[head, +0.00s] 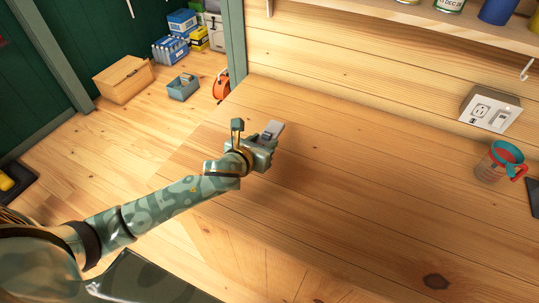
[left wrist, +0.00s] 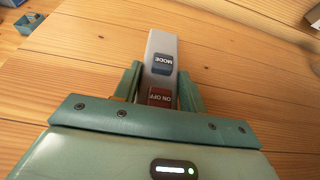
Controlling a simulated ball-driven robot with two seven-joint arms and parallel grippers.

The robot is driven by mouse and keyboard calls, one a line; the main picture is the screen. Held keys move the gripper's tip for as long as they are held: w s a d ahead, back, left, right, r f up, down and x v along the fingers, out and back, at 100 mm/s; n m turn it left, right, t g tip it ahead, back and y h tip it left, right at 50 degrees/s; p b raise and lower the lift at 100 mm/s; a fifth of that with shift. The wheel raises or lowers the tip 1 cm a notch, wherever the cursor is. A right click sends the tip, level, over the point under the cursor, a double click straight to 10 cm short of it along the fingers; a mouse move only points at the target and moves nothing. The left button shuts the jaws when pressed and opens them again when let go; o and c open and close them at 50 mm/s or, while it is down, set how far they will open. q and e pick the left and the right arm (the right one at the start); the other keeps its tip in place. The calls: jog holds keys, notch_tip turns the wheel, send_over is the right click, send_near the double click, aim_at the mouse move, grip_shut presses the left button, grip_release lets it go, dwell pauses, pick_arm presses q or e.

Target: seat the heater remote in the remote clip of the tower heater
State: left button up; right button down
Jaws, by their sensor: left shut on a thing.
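The heater remote (head: 272,129) is a light grey bar, held in my left gripper (head: 266,141) over the wooden worktop (head: 350,190). In the left wrist view the remote (left wrist: 161,48) points away from my gripper (left wrist: 160,86), between its two green fingers. A dark blue MODE button and a dark red ON OFF button face the camera. The remote's near end is hidden by the gripper body. The tower heater and its remote clip are not seen in either view. My right gripper is not in view.
A teal and red mug (head: 503,160) stands on the worktop at the right, below a wall outlet box (head: 490,110). A shelf (head: 400,20) runs along the wall. A cardboard box (head: 123,79), a blue-grey bin (head: 182,87) and an orange reel (head: 221,86) are on the floor. The worktop's middle is clear.

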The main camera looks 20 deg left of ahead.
pick_arm(q)
jog(key=shift+w+d+f+b, duration=0.15)
jog(key=shift+w+f+b, duration=0.2)
jog(key=shift+w+f, duration=0.65)
notch_tip(320, 180, down, 4)
jog(key=shift+w+r+b, duration=0.1)
jog(key=shift+b, duration=0.95)
jog(key=shift+r, duration=0.1)
